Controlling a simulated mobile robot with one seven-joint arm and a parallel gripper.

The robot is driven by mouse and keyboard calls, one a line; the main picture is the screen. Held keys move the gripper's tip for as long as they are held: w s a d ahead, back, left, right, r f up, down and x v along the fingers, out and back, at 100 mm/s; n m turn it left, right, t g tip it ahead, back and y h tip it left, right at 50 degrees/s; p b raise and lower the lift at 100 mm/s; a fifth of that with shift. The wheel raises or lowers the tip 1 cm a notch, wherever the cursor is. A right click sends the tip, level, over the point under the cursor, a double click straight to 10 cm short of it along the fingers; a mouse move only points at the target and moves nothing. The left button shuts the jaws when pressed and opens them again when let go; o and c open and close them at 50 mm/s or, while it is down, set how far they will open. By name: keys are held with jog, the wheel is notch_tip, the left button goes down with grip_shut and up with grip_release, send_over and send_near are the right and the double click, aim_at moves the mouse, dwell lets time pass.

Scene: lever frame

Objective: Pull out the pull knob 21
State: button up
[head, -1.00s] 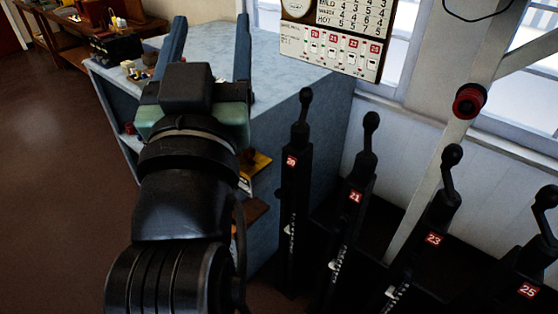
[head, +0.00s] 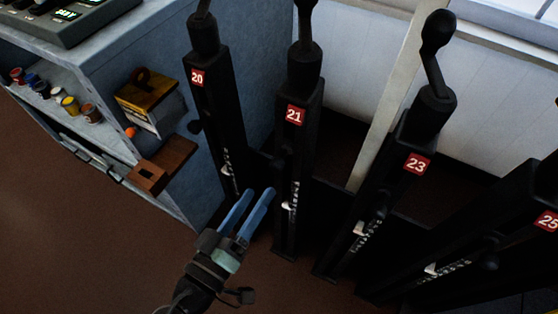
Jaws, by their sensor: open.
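The post marked 21 (head: 312,128) stands upright in the middle of the head view, black, with a red number plate (head: 295,115) and a lever handle on top. A small dark round knob, the pull knob 21 (head: 281,162), seems to stick out on its front below the plate; it is hard to make out against the black post. My gripper (head: 258,192) is open and empty. Its two blue fingers point up towards the lower part of posts 20 and 21, below and to the left of the knob, apart from it in the picture.
Post 20 (head: 222,125) with its own knob (head: 195,127) stands on the left. Post 23 (head: 397,165) and post 25 (head: 480,240) stand on the right. A blue-grey cabinet (head: 230,40) with shelves is at upper left. Brown floor (head: 70,230) is open at lower left.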

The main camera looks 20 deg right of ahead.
aim_at(274, 169)
jog(key=x, duration=0.9)
jog(key=shift+w+d, duration=0.25)
jog(key=shift+w, duration=0.05)
jog(key=shift+c, duration=0.3)
grip_shut()
dwell(0.6)
